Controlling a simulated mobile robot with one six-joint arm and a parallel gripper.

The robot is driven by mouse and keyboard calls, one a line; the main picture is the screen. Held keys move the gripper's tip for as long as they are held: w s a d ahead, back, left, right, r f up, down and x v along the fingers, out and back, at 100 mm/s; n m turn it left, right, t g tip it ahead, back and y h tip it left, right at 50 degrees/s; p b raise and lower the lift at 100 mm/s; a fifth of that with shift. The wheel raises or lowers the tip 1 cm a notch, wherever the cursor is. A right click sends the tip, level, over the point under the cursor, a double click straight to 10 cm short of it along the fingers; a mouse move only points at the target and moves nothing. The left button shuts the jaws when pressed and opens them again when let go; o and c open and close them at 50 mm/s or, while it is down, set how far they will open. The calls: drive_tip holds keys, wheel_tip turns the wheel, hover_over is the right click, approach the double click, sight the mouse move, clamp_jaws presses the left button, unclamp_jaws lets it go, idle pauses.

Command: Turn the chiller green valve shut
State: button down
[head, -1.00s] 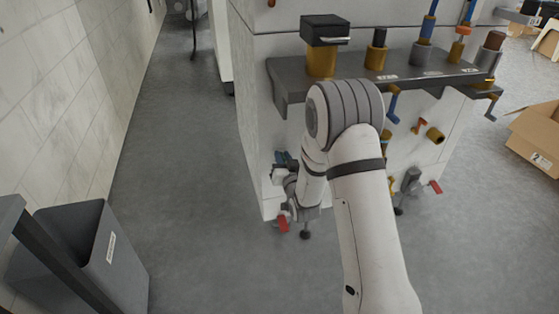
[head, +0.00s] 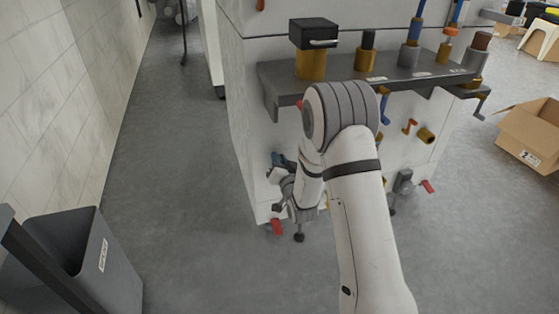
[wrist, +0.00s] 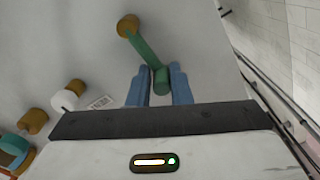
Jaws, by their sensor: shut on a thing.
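The green valve (wrist: 147,52) shows in the wrist view as a crank-shaped handle on a round brass stem (wrist: 127,26) that comes out of a pale panel. My gripper (wrist: 160,84) has its two blue fingers on either side of the handle's free end and is shut on it. The handle slants down and right from the stem to the fingers. In the head view, my gripper (head: 279,160) is low at the left corner of the white machine (head: 243,110), partly hidden by my wrist. The green valve cannot be made out there.
A dark shelf (head: 275,80) with several pipes and valves juts out above my arm. A grey bin (head: 105,255) stands at lower left beside the tiled wall (head: 60,90). A cardboard box (head: 528,135) lies at right. The floor left of the machine is clear.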

drive_tip(key=c, duration=1.4)
unclamp_jaws()
drive_tip(key=shift+s, duration=0.1)
drive_tip(key=p+v, duration=0.2)
drive_tip(key=v, duration=0.5)
drive_tip(key=shift+s+d, duration=0.1)
drive_tip(key=shift+s, duration=0.25)
